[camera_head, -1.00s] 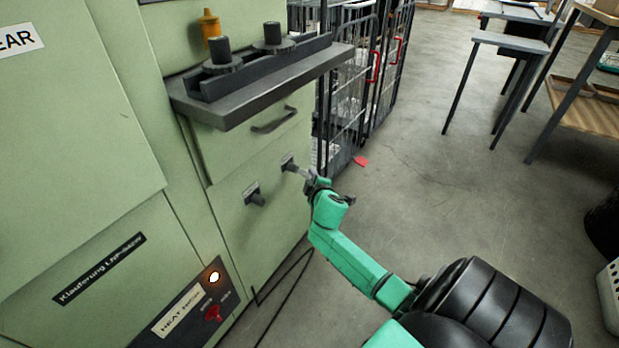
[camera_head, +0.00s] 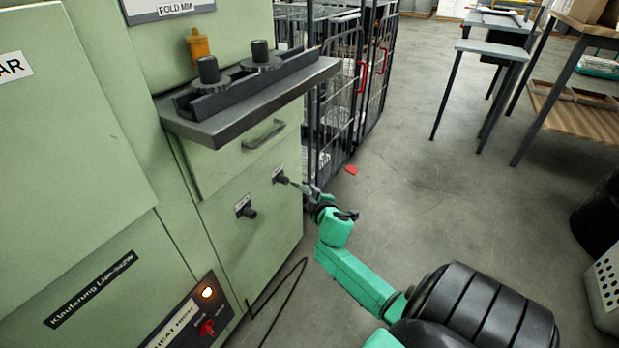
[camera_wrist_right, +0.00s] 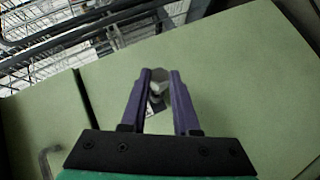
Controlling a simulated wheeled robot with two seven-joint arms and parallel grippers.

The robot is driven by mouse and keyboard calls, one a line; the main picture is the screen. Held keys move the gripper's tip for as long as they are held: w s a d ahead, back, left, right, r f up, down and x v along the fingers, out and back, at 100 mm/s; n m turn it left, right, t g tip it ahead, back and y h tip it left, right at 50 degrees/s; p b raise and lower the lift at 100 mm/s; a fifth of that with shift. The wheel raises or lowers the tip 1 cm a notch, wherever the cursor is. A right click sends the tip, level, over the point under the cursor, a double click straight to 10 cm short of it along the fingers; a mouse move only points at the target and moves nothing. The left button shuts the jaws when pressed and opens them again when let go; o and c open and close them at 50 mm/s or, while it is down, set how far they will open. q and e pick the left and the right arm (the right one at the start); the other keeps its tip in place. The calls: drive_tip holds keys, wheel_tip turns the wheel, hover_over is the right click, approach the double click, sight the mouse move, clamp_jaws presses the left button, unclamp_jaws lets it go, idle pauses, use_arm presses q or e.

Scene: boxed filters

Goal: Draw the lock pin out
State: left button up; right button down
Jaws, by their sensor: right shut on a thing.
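The lock pin shows as a short pale grey piece between my right gripper's fingertips in the right wrist view (camera_wrist_right: 158,88). My right gripper (camera_head: 303,187) is shut on it, just in front of the upper dark socket (camera_head: 280,177) on the green cabinet's lower panel. In the right wrist view my right gripper's purple fingers (camera_wrist_right: 160,78) hide part of the pin and the socket behind it. I cannot tell how far the pin sits in the socket. A second dark knob (camera_head: 246,210) sits lower left on the panel. My left gripper is not in view.
A dark shelf (camera_head: 250,100) with two black knobs juts out above the panel, over a drawer handle (camera_head: 265,134). A wire cage trolley (camera_head: 335,105) stands behind the cabinet. A lamp and red switch (camera_head: 207,327) are at lower left.

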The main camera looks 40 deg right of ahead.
drive_tip(key=shift+s+d+p, duration=0.25)
drive_tip(key=shift+s+p, duration=0.05)
drive_tip(key=shift+s, duration=0.65)
drive_tip(key=s+d+p, duration=0.1)
drive_tip(key=s+d, duration=0.1)
drive_tip(key=s, duration=0.6)
drive_tip(key=shift+s+d+p, duration=0.3)
